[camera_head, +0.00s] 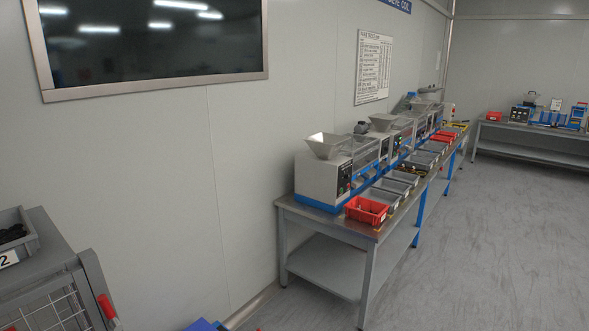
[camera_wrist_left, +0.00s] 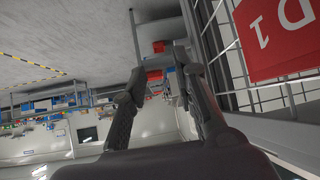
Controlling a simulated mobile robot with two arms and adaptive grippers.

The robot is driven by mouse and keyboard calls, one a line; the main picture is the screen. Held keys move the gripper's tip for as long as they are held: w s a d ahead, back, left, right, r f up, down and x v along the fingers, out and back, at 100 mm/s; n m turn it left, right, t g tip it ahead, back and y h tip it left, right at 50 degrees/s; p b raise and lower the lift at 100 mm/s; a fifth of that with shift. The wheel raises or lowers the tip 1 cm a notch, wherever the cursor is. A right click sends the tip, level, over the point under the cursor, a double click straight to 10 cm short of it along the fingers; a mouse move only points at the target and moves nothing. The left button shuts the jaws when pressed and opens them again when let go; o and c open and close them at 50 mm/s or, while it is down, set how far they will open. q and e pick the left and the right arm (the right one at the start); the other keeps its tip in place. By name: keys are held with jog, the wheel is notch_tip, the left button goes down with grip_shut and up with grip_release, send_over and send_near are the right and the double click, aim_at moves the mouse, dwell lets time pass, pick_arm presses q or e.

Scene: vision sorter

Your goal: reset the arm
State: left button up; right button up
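My left gripper (camera_wrist_left: 165,72) shows in the left wrist view, its two dark fingers apart with a gap between them. I see nothing held between the fingers. A wire-mesh cart or rack (camera_wrist_left: 228,60) with a red sign marked D1 (camera_wrist_left: 285,35) is close on the right of that view; I cannot tell whether the gripper touches it. Neither gripper shows in the head view, and my right gripper is in no frame.
A long bench (camera_head: 345,236) with sorting machines (camera_head: 325,178) and a red bin (camera_head: 366,210) stands along the wall. A grey mesh cart (camera_head: 60,275) carrying a grey bin (camera_head: 28,243) is at lower left. The floor (camera_head: 480,240) at right is clear.

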pick_arm(q)
jog(key=w+d+f, duration=0.2)
jog(key=d+f, duration=0.7)
jog(key=d, duration=0.2)
jog(key=s+d+f+n+y, duration=0.1)
jog(key=s+d+f, duration=0.2)
jog(key=d, duration=0.7)
jog(key=s+d+f+n+y, duration=0.1)
jog(key=s+d+f+y, duration=0.15)
jog(key=d, duration=0.75)
jog(key=s+f+n+g+y, duration=0.15)
jog(key=s+g, duration=0.35)
jog(key=s, duration=1)
notch_tip(320, 180, down, 29)
jog(key=s+g, duration=0.2)
jog(key=s+a+f+b, duration=0.1)
jog(key=s+a+f, duration=0.2)
jog(key=s+f, duration=1.1)
jog(key=shift+s+f+g, duration=0.25)
jog(key=shift+s+g, duration=0.15)
jog(key=shift+s, duration=0.65)
